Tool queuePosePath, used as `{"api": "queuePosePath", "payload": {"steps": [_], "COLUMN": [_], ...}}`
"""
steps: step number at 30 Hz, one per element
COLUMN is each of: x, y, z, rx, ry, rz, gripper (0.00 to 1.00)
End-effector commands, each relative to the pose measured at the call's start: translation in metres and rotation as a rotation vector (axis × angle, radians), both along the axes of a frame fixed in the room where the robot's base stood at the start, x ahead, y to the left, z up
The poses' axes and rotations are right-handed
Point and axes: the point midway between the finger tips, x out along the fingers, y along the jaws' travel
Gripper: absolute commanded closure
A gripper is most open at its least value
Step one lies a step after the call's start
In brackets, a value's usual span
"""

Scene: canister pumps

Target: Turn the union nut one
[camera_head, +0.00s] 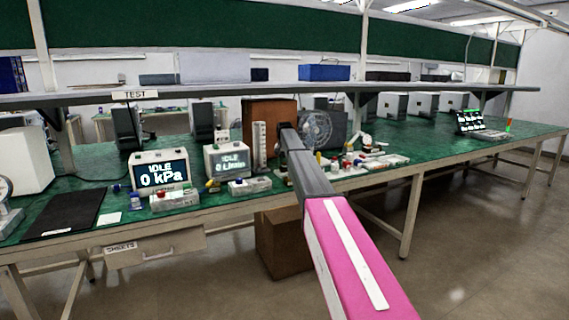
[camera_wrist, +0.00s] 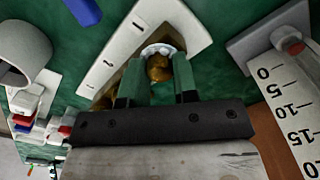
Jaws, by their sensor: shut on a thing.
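In the wrist view, a brass-coloured part (camera_wrist: 159,68), which looks like the union nut, sits in front of a pale round collar (camera_wrist: 160,50) on a white angled bracket (camera_wrist: 130,45). My gripper (camera_wrist: 158,78) has its two dark green fingers on either side of the brass part and is shut on it. The fingers and the gripper's dark body hide part of the nut. More brass shows to the left of the left finger. In the head view my own arm covers the gripper and the nut.
A white scale (camera_wrist: 292,105) with a red knob stands close on the right in the wrist view. Two "IDLE" display boxes, the kPa one (camera_head: 161,173) and another (camera_head: 227,160), stand left of my arm. Small fittings (camera_head: 365,160) crowd the green bench on the right.

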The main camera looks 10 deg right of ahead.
Motion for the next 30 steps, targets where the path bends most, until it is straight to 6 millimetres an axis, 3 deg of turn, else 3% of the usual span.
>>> {"api": "queuePosePath", "payload": {"steps": [15,16,18,30], "x": [0.0006,0.0006,0.0006,0.0004], "y": [0.0000,0.0000,0.0000,0.0001], "z": [0.0008,0.0008,0.0007,0.0047], "rx": [0.001,0.001,0.001,0.001], "ry": [-0.001,-0.001,-0.001,-0.001], "rz": [-0.018,-0.018,-0.018,-0.017], "gripper": [0.97,0.63,0.47,0.47]}}
